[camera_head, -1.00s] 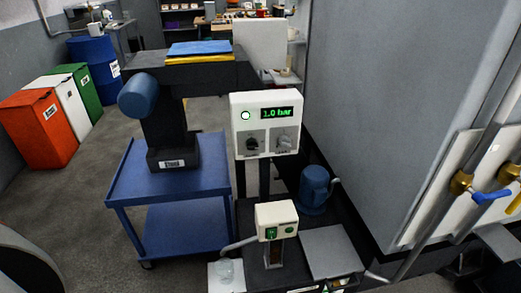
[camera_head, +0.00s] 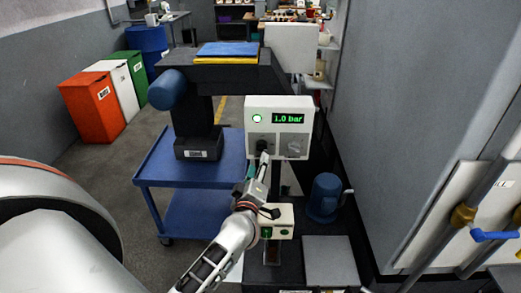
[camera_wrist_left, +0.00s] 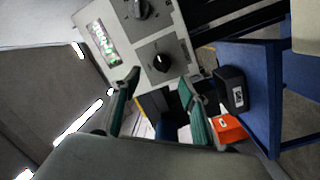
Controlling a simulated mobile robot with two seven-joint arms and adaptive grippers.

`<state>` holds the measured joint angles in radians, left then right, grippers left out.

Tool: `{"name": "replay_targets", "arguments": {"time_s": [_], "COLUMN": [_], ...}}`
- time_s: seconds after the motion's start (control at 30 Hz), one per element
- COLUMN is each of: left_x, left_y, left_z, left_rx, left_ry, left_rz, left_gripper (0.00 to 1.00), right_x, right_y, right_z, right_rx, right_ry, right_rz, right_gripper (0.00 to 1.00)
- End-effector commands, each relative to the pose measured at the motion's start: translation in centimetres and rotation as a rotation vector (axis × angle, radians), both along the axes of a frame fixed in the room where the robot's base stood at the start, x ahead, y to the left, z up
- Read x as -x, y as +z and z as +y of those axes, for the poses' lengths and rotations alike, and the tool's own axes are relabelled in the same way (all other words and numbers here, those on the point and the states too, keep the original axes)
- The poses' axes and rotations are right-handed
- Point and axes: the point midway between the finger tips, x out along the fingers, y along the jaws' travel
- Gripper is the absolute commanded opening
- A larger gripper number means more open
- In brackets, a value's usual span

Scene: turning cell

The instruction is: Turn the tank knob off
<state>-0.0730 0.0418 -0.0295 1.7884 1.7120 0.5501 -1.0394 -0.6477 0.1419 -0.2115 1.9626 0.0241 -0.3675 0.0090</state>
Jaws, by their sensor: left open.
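The white control panel (camera_head: 249,107) has a green display reading 1.0 bar, a round light and two knobs side by side. I cannot read the knob labels, so I cannot tell which is the tank knob. My left gripper (camera_head: 262,156) is just below and in front of the left knob, partly hiding it. In the left wrist view, the open teal fingers (camera_wrist_left: 158,82) point at the panel, with the left dark knob (camera_wrist_left: 162,61) just beyond and between their tips, apparently untouched. The right knob (camera_wrist_left: 139,9) is at the top edge. My right gripper is out of view.
Below the panel is a smaller white box (camera_head: 284,214) with green buttons, close to my left wrist. A blue tank-like motor (camera_head: 325,197) stands to the right. A blue cart (camera_head: 160,169) is at left, and a grey wall with pipes and a blue-handled valve (camera_head: 492,236) is at right.

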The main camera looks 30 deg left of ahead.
Motion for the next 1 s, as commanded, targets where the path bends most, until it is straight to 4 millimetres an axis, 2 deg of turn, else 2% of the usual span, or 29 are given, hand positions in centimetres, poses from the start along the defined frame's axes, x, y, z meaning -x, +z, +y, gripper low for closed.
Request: {"name": "replay_targets", "arguments": {"time_s": [0.17, 0.6, 0.73, 1.0], "left_x": [-1.2, -6.6, -7.3, -7.4], "left_y": [-0.1, -0.2, -0.1, -0.1], "left_z": [0.8, 3.3, 3.6, 3.7], "left_rx": [0.035, 0.033, 0.033, 0.034], "left_ry": [0.016, 0.015, 0.015, 0.014], "left_rz": [0.006, 0.005, 0.005, 0.006], "left_gripper": [0.44, 0.44, 0.44, 0.44], "right_x": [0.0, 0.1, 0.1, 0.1], "right_y": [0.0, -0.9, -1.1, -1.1], "right_z": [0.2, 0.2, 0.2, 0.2], "right_rx": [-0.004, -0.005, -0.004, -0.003], "right_ry": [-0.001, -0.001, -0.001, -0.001], "right_rz": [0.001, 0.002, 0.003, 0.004], "right_gripper": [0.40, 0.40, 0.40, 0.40]}}
